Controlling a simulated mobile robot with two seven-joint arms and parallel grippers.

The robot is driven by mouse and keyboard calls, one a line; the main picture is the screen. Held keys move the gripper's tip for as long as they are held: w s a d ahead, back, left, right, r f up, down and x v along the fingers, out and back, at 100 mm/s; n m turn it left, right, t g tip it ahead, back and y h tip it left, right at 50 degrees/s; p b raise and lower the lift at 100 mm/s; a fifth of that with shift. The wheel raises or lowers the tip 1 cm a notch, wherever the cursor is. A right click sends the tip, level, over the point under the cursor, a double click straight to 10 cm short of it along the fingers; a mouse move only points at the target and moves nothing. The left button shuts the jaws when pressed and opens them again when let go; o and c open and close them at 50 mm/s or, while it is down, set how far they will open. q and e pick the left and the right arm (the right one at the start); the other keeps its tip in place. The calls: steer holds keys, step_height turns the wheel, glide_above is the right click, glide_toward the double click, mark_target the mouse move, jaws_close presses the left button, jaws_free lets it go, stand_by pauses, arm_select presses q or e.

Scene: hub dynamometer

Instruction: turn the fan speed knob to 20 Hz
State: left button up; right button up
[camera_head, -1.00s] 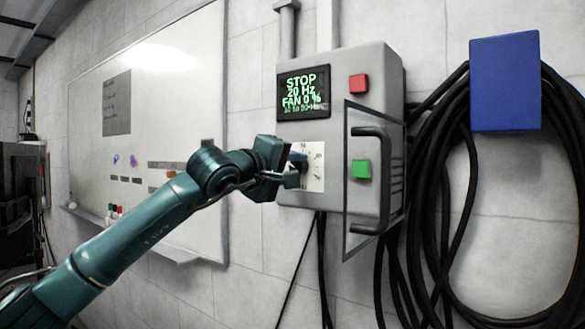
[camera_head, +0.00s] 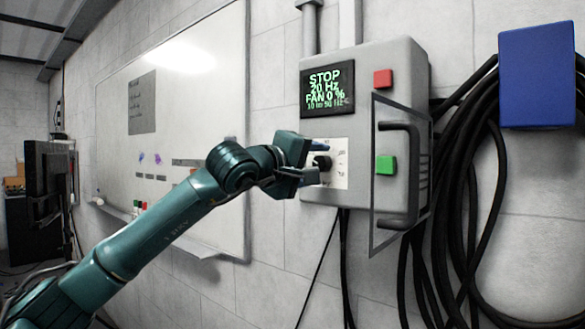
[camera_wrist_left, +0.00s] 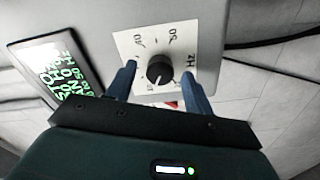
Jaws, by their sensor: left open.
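The fan speed knob (camera_head: 322,163) is a small black dial on a white scale plate (camera_head: 340,172) on the grey control box (camera_head: 363,125). The display (camera_head: 327,89) reads STOP, 20 Hz, FAN 0 %. My left gripper (camera_head: 314,160) is open just in front of the knob. In the left wrist view the knob (camera_wrist_left: 160,70) lies between and beyond the two blue fingers (camera_wrist_left: 160,84), with clear gaps on both sides. The knob's pointer is too small to read surely. My right gripper is not in view.
A red button (camera_head: 383,78) and a green button (camera_head: 386,165) sit right of the display and knob. A handle (camera_head: 401,175) on a clear panel stands out from the box. Black cables (camera_head: 462,200) hang at right, beside a blue box (camera_head: 537,75). A whiteboard (camera_head: 205,120) is at left.

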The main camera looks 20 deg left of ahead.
arm_select(q)
steer(key=b+v, duration=0.3)
steer(key=v, duration=0.9)
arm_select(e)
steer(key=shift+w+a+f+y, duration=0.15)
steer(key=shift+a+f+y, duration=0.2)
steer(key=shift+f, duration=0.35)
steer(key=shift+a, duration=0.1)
